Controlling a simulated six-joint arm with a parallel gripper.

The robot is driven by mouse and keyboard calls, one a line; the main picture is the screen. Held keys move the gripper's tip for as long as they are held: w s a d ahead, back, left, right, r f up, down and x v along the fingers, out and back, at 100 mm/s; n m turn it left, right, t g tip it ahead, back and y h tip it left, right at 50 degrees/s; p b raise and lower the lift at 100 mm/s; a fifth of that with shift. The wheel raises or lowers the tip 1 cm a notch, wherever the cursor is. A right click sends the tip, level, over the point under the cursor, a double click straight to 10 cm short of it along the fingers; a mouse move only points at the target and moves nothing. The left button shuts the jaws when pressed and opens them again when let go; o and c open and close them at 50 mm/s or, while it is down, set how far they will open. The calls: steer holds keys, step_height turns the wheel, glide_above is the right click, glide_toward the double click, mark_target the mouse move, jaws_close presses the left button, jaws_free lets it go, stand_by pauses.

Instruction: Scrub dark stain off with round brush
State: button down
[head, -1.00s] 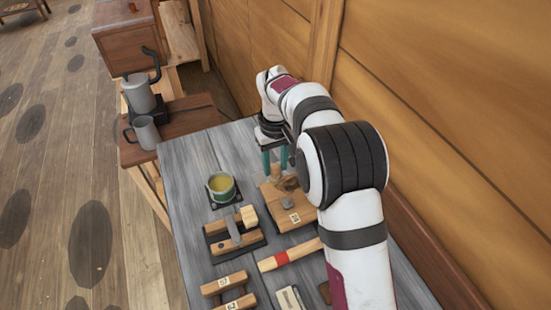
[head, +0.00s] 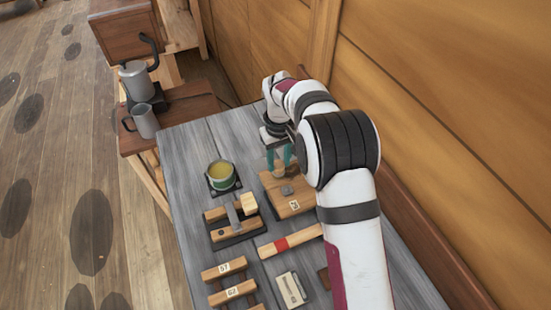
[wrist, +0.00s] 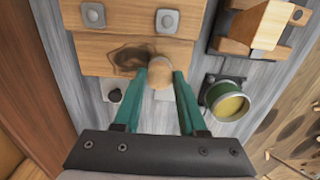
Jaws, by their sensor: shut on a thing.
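My gripper (wrist: 160,80) has two teal fingers closed on a round wooden brush (wrist: 160,75), whose rounded tan top shows between them in the wrist view. A dark stain (wrist: 130,57) marks the wooden plank (wrist: 95,60). The brush is at the plank's near edge, just right of the stain and overlapping its end in the picture. I cannot tell whether its bristles touch the wood. In the head view my gripper (head: 280,158) is over the far edge of the planked piece (head: 305,208), with the brush (head: 277,169) between its fingers.
A green tin with yellow contents (head: 221,172) stands left of the planks; it also shows in the wrist view (wrist: 229,104). A block on a dark stand (head: 236,225), a red-banded wooden handle (head: 290,242) and numbered wooden pieces (head: 230,292) lie nearer. A wooden wall is on the right.

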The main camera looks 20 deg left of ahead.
steer(key=shift+w+d, duration=3.35)
steer(key=shift+d, duration=0.05)
steer(key=shift+s+a, duration=3.75)
steer(key=shift+w+d, duration=3.8)
step_height(320, 180, up, 8)
